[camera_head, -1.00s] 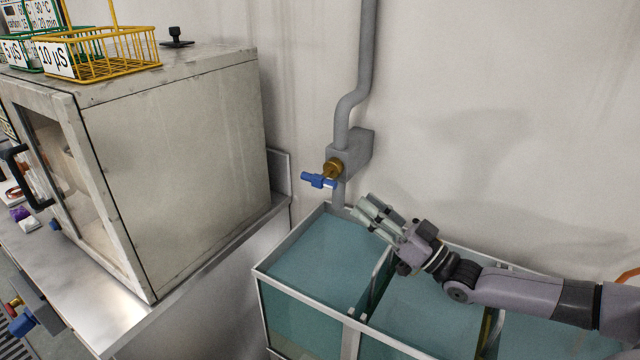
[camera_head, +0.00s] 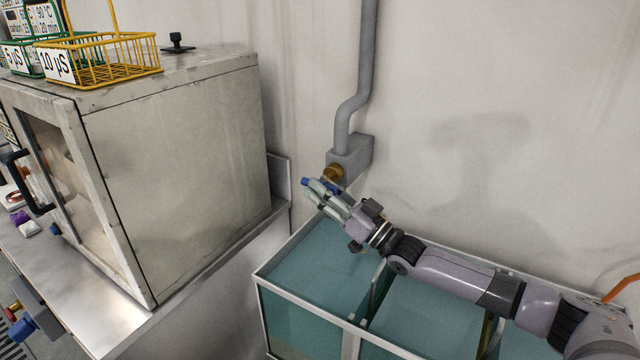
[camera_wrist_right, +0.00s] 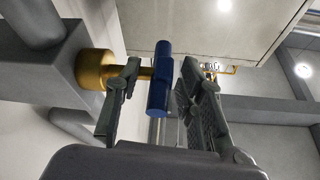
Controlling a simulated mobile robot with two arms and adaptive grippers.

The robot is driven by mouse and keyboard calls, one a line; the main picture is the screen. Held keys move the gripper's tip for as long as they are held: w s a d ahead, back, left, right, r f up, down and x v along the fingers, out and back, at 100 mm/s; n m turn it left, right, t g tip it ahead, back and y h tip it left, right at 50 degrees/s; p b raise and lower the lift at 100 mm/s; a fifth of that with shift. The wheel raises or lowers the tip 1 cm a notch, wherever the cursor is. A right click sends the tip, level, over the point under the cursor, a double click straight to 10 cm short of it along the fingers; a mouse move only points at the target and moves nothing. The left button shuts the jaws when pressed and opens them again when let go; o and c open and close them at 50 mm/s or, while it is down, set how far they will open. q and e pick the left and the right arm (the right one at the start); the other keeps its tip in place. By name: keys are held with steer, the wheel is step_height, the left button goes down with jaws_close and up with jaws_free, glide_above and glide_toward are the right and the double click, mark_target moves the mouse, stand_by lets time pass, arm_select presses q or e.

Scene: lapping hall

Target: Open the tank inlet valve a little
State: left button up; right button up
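The tank inlet valve has a brass body (camera_head: 334,172) on a grey block at the foot of the wall pipe, with a blue T-shaped handle (camera_head: 306,182). My right gripper (camera_head: 316,190) is at the handle and hides most of it in the head view. In the right wrist view the blue handle (camera_wrist_right: 160,85) stands between the two fingers of the open right gripper (camera_wrist_right: 161,68), with a visible gap on each side. The left finger overlaps the brass stem (camera_wrist_right: 145,73) in the picture; contact cannot be told. My left gripper is not in view.
The glass-walled tank (camera_head: 262,274) with teal liquid lies below my right arm. A grey pipe (camera_head: 368,60) runs up the wall. A steel cabinet (camera_head: 185,170) stands at left, with a yellow wire basket (camera_head: 105,72) on top. The wall at right is clear.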

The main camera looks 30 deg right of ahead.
steer(key=shift+w+a+r, duration=0.25)
steer(key=shift+w, duration=0.3)
steer(key=shift+c, duration=0.2)
jaws_close()
